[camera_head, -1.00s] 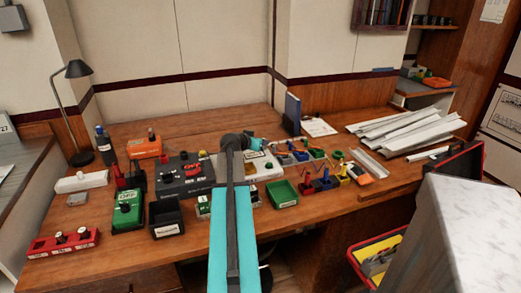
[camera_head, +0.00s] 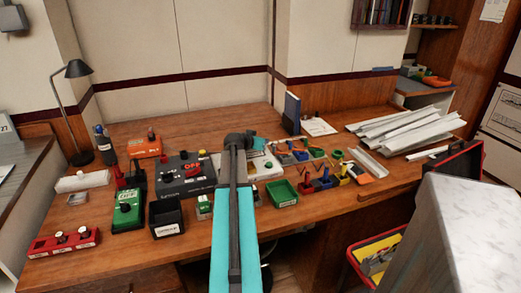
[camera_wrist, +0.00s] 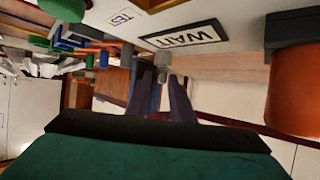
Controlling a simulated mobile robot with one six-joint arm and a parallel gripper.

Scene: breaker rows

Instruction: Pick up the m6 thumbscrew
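In the wrist view my gripper (camera_wrist: 161,74) shows as two dark fingers with a narrow gap between them, apparently open and empty. A small grey knob-like piece (camera_wrist: 162,59) is just beyond the fingertips, beside a white panel (camera_wrist: 222,18) with a "WAIT" label. It may be the m6 thumbscrew, but it is too small to be sure. I cannot tell whether the fingers touch it. In the head view my arm reaches over the bench towards a white box (camera_head: 270,172), and the arm hides most of my gripper there.
The wooden bench (camera_head: 330,208) is crowded. A green tray (camera_head: 283,194) and several coloured bins lie right. An orange cylinder (camera_wrist: 294,90) is close in the wrist view.

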